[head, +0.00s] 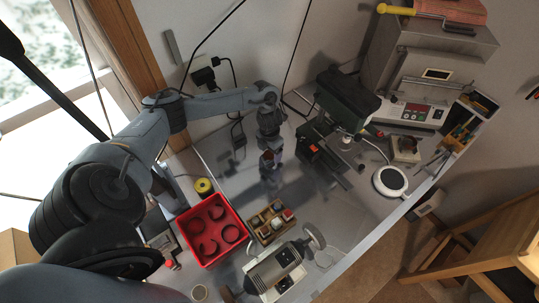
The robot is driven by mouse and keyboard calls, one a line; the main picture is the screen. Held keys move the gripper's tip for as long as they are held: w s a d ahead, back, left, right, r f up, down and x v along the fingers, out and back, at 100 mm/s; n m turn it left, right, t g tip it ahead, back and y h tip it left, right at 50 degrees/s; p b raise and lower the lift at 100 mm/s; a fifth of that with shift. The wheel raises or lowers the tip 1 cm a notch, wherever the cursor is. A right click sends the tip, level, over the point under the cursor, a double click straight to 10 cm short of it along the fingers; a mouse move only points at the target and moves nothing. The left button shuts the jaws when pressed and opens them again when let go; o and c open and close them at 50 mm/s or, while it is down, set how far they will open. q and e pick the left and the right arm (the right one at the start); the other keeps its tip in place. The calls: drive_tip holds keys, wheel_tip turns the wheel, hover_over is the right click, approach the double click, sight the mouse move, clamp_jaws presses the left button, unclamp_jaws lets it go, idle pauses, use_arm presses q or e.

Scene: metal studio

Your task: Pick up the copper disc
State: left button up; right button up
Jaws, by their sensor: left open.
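My left arm reaches in from the left. Its gripper (271,152) points down over the grey metal bench, left of the green drill press, with open jaws. A small copper-brown patch (267,156) shows right by the fingertips and may be the copper disc. It is too small and partly covered to tell its shape, or whether it touches the fingers. A dark blurred reflection lies on the bench just below it. My right gripper is not in view.
A green drill press (345,100) stands right of the gripper. A red tray (236,254) with dark rings, a wooden compartment box (259,238) and a bench grinder (275,269) stand nearer. A round white magnifier (390,181) is at right. The bench's middle is clear.

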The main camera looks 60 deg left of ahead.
use_arm(q)
drive_tip(key=shift+c, duration=0.4)
drive_tip(key=shift+f, duration=0.1)
drive_tip(key=c, duration=1)
